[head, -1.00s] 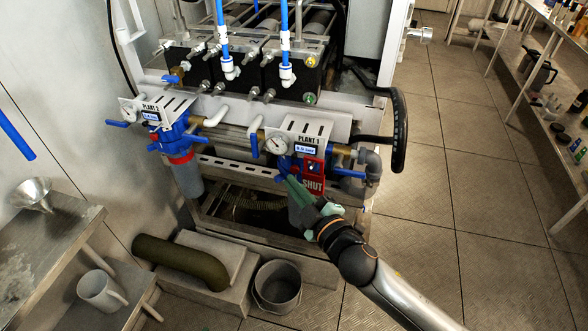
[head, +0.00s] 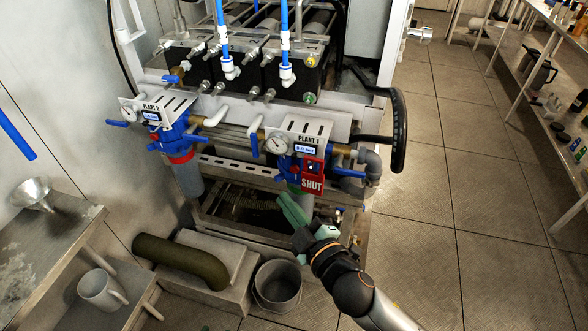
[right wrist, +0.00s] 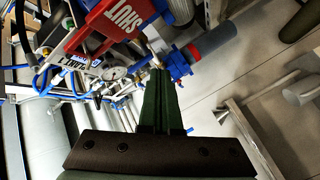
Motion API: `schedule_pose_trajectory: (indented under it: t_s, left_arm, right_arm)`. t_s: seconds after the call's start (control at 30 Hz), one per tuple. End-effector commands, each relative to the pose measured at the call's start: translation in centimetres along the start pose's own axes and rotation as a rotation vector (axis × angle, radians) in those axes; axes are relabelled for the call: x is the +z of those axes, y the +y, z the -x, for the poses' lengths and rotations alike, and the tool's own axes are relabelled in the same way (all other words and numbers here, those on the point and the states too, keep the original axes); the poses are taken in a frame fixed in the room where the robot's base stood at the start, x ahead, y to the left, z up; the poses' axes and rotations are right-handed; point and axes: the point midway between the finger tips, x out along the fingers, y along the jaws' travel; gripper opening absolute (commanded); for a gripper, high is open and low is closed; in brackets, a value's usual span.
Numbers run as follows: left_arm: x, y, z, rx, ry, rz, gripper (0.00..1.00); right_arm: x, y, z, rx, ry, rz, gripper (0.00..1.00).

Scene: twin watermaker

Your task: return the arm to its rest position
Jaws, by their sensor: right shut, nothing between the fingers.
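My right gripper (head: 293,207) is shut and empty, with green fingers. In the head view it is just below the red SHUT tag (head: 312,175) on the Plant 1 filter unit (head: 299,128). The gripper partly covers the grey filter bowl under that unit. In the right wrist view the shut fingers (right wrist: 157,85) point up the picture, with the red tag (right wrist: 125,22) at upper left. My right arm comes in from the bottom right. My left gripper is not in view.
The Plant 2 unit (head: 155,113) hangs to the left. A grey bucket (head: 278,287) stands on the floor beside a step with a dark green hose (head: 180,261). A bench with a white mug (head: 101,291) and funnel (head: 33,193) is at left. The tiled floor (head: 470,230) at right is clear.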

Motion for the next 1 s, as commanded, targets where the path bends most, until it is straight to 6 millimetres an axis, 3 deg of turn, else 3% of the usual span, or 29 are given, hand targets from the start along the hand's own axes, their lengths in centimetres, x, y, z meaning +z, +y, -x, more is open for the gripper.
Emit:
schedule_pose_trajectory:
  t_s: [0.3,0.47,0.57,0.7,0.8,0.9,1.0]
  left_arm:
    - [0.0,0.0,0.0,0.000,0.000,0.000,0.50]
    - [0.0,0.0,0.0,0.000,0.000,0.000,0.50]
    - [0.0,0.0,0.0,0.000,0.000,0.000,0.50]
    - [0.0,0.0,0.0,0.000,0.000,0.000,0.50]
    - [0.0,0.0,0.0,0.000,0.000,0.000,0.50]
    - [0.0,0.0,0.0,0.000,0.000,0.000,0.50]
    - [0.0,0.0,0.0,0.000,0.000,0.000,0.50]
  right_arm:
    - [0.2,-0.1,0.1,-0.003,-0.006,-0.011,0.00]
    - [3.5,-2.2,1.7,-0.039,-0.098,-0.157,0.00]
    - [7.6,-4.9,4.5,-0.072,-0.218,-0.336,0.00]
    - [13.5,-9.0,10.0,-0.094,-0.412,-0.605,0.00]
    - [16.8,-11.6,14.4,-0.090,-0.538,-0.762,0.00]
    - [19.0,-13.4,18.3,-0.077,-0.636,-0.878,0.00]
    - [20.2,-14.5,20.8,-0.065,-0.698,-0.948,0.00]
